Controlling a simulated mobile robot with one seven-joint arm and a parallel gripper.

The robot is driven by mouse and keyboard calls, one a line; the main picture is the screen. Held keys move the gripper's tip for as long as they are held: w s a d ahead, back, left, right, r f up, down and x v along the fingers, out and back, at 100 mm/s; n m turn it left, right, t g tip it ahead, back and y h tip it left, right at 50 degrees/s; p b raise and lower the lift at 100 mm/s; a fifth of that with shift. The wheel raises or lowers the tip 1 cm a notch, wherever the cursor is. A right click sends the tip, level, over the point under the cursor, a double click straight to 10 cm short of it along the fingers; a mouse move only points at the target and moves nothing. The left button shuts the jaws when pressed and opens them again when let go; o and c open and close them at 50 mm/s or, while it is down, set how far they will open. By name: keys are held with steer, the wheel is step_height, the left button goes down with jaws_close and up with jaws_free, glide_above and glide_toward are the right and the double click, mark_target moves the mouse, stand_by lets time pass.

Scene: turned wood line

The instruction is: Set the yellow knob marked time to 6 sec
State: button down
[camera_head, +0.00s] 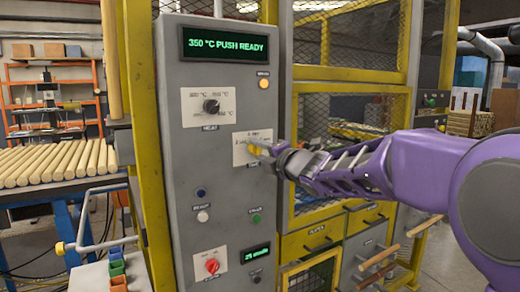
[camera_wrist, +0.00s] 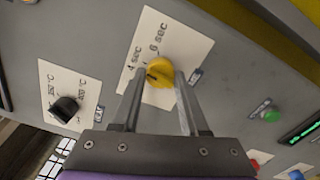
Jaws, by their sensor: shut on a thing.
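The yellow knob (camera_wrist: 160,72) sits on a white plate (camera_wrist: 188,50) on the grey control panel. In the wrist view the plate carries the labels "4 sec" at left and "6 sec" above the knob. A dark mark shows on the knob's left side, nearer the "4 sec" label. My gripper (camera_wrist: 158,90) is shut on the knob, one finger on each side. In the head view my gripper (camera_head: 262,150) reaches the panel from the right, and the knob (camera_head: 254,150) is partly hidden by it.
The panel (camera_head: 185,140) has a black heat knob (camera_head: 211,106) above, with buttons and a red knob (camera_head: 212,266) below. A green display (camera_head: 226,45) reads "350 °C PUSH READY". Yellow frame posts flank the panel. Wooden rods (camera_head: 60,160) lie at left.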

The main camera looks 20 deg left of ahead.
steer(key=m, duration=0.2)
steer(key=m+p, duration=0.2)
steer(key=m, duration=0.1)
steer(key=shift+r+m, duration=0.25)
steer(key=shift+m, duration=0.05)
steer(key=m+p, duration=0.2)
steer(key=m, duration=0.2)
steer(key=shift+m, duration=0.6)
steer(key=shift+c, duration=2.1)
jaws_free()
steer(key=shift+f, duration=0.1)
steer(key=v, duration=1.7)
steer(key=shift+s, duration=0.25)
steer(key=shift+d, duration=0.1)
